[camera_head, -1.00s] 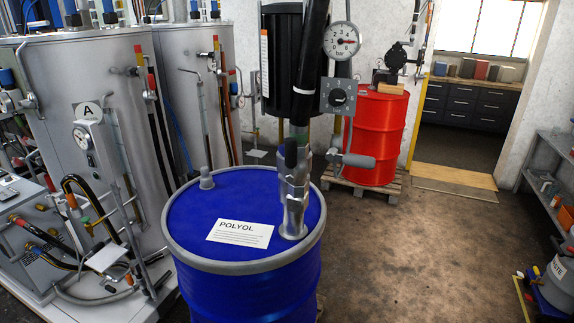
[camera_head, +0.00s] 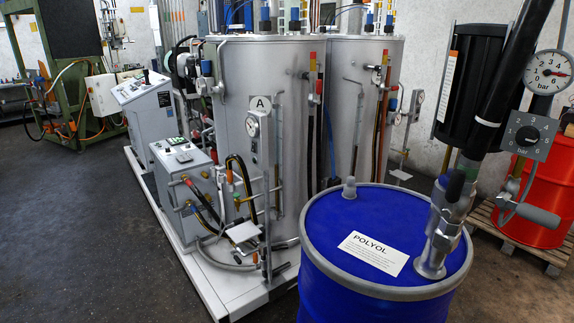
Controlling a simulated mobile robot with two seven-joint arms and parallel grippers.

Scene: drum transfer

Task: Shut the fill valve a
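The silver tank (camera_head: 235,80) carries a plate marked A (camera_head: 260,103). Below the plate is a round dial gauge (camera_head: 252,126) with a vertical pipe run beneath it. An orange-red and yellow fitting (camera_head: 313,62) sits on a dark hose at the tank's right side. Small coloured fittings with a looped black hose (camera_head: 240,165) show low in front of the tank. I cannot tell which of these is fill valve A, or whether it is open or shut. Neither of my grippers is in view.
A red drum (camera_head: 545,190) is on a pallet behind. A grey control box (camera_head: 185,165) stands left of the tank. Dark floor (camera_head: 80,230) is free at left.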

